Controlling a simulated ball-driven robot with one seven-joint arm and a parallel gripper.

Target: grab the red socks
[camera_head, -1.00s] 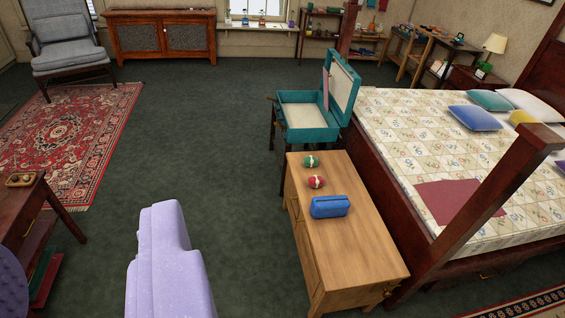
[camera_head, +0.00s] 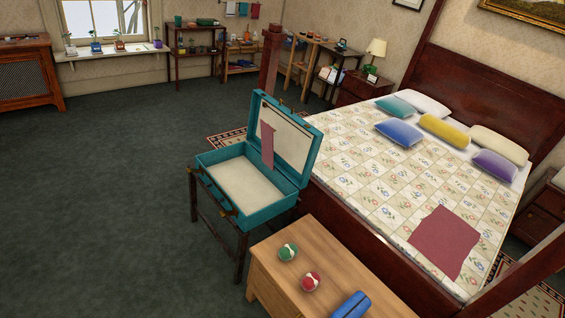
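The red socks (camera_head: 311,281) look like a rolled red ball with a pale band. They sit on top of the wooden chest (camera_head: 330,262), near the bottom of the view. A similar green rolled ball (camera_head: 288,252) sits just behind and to the left of them, apart from them. A blue pouch-like item (camera_head: 350,305) lies in front and to the right, partly cut off by the lower edge. My gripper does not show in this view.
An open teal suitcase (camera_head: 243,212) stands on a dark rack behind the chest. The bed (camera_head: 345,172) with its dark post (camera_head: 518,282) borders the chest on the right. The green carpet (camera_head: 110,190) on the left is clear.

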